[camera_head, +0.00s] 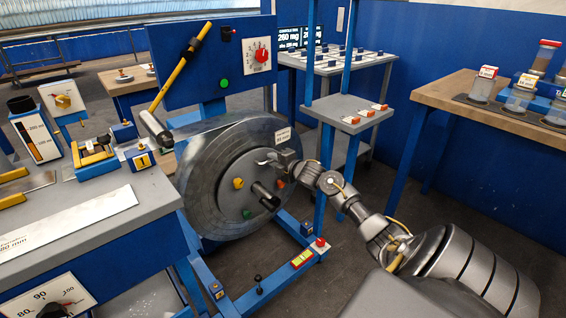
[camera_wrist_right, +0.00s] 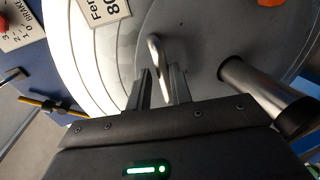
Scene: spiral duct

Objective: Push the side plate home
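The side plate is a round grey disc (camera_head: 222,196) on the face of the large metal coil (camera_head: 200,160), around a protruding dark-ended shaft (camera_head: 264,196). Yellow, red and green knobs sit around the shaft. I cannot tell whether the plate is seated fully. My right gripper (camera_head: 277,159) is at the plate's upper right, by a silver loop handle (camera_head: 262,162). In the right wrist view the fingers (camera_wrist_right: 162,80) are apart on either side of the handle (camera_wrist_right: 154,52), with a visible gap. The plate (camera_wrist_right: 205,30) and shaft (camera_wrist_right: 265,92) also show there. My left gripper is out of view.
A blue stand frame (camera_head: 275,287) extends under the coil towards the front. A grey bench (camera_head: 150,190) with tools is at left. A blue-posted shelf (camera_head: 345,108) stands behind my right arm. A wooden table (camera_head: 460,90) with jars is at right. Open floor lies between.

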